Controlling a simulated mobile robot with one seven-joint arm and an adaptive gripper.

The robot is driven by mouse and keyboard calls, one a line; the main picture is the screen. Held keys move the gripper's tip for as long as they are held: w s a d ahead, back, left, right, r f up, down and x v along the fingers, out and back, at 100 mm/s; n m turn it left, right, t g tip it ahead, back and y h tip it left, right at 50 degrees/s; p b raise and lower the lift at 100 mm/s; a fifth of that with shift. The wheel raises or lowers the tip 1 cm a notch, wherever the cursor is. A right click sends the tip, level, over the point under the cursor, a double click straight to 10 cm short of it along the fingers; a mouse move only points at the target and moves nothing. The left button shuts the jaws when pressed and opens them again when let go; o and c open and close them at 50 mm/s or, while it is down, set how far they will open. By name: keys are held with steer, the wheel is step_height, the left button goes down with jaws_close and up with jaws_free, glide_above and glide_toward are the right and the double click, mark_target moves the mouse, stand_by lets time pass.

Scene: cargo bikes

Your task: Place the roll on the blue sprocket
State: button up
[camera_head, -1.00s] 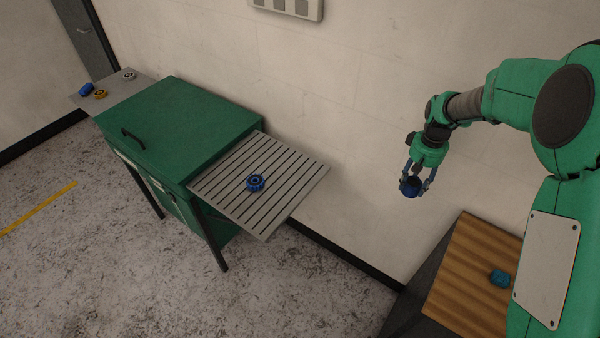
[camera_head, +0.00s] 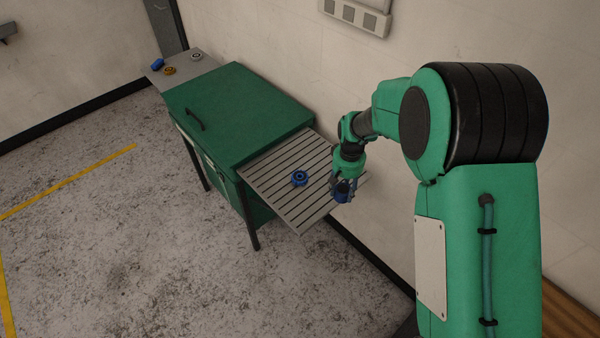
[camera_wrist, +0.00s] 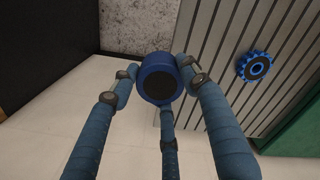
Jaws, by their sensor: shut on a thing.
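The blue sprocket (camera_head: 299,178) lies flat on the slatted grey side shelf of the green cabinet. It also shows at the right in the wrist view (camera_wrist: 254,67), toothed with a dark centre hole. My gripper (camera_head: 343,192) is shut on the roll, a dark blue cylinder with a dark round end. The roll (camera_wrist: 160,80) sits between the blue fingers in the wrist view. In the head view my gripper and the roll are just right of the sprocket, over or near the shelf's right edge. The roll is apart from the sprocket. Its exact height above the shelf is hard to tell.
The slatted shelf (camera_head: 275,190) is otherwise bare. The green cabinet (camera_head: 235,110) stands left of it. A far grey shelf (camera_head: 186,70) holds a blue part, an orange part and a grey part. The wall (camera_head: 300,60) runs close behind. A brown slatted surface (camera_head: 570,325) is at lower right.

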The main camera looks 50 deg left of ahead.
steer(key=s+a+p, duration=0.2)
steer(key=s+a, duration=0.5)
steer(key=s, duration=0.3)
steer(key=shift+a+f+n, duration=0.2)
steer(key=shift+f+n, duration=0.2)
steer(key=shift+f, duration=0.05)
steer(key=shift+a, duration=0.1)
steer(key=p, duration=0.2)
glide_above(300, 176)
steer(key=shift+a+f, duration=0.1)
steer(key=shift+f, duration=0.65)
steer(key=shift+f, duration=0.1)
steer(key=shift+f+p, duration=0.55)
steer(key=shift+f, duration=1.1)
steer(key=shift+f, duration=0.15)
steer(key=o, duration=1.2)
steer(key=shift+c, duration=0.2)
